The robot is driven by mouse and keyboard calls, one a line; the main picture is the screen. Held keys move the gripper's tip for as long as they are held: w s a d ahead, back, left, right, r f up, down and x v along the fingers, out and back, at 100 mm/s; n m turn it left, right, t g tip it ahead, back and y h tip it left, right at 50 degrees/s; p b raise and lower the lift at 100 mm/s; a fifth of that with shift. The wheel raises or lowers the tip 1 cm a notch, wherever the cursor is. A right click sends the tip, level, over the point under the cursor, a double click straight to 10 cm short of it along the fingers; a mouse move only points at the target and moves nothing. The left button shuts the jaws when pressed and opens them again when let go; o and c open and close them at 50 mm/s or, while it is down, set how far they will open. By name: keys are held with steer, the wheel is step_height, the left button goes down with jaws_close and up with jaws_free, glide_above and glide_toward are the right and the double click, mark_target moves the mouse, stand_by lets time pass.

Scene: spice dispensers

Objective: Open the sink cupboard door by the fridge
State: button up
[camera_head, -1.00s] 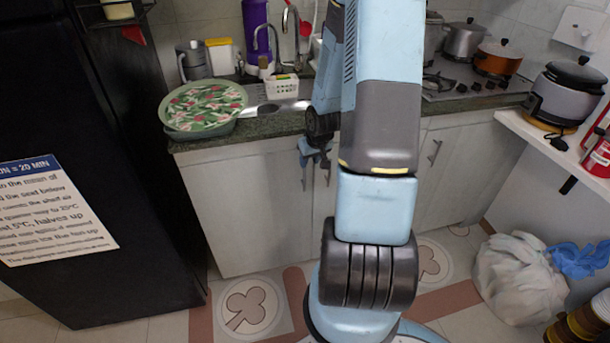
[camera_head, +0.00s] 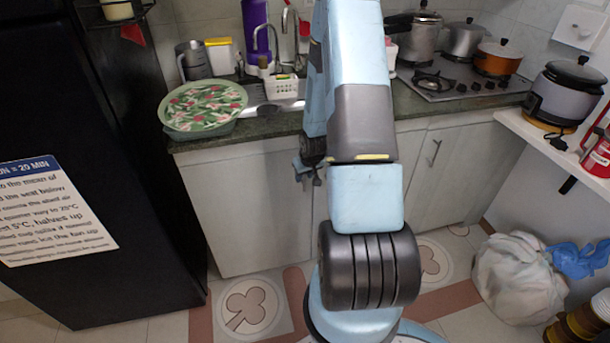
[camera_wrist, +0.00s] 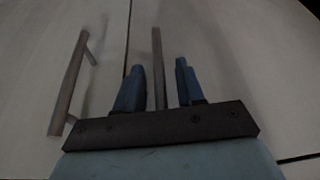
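The sink cupboard is the pale door pair under the counter; its left door (camera_head: 245,205) is beside the fridge and looks closed. My gripper (camera_head: 306,174) is at the right edge of that door, in front of where its handle was seen, and hides it in the head view. In the wrist view my gripper (camera_wrist: 160,85) is open, with blue fingers apart on both sides of an upright bar handle (camera_wrist: 157,65). Gaps show between handle and fingers. A second bar handle (camera_wrist: 70,85) stands to the left, across the door seam (camera_wrist: 128,40).
The black fridge (camera_head: 100,150) stands left of the cupboard. The counter (camera_head: 270,124) above holds a green patterned tray (camera_head: 203,105) and a white basket (camera_head: 281,87). A white bag (camera_head: 518,278) lies at right. Floor before the left door is clear.

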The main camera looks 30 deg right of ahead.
jaws_close()
stand_by(0.4)
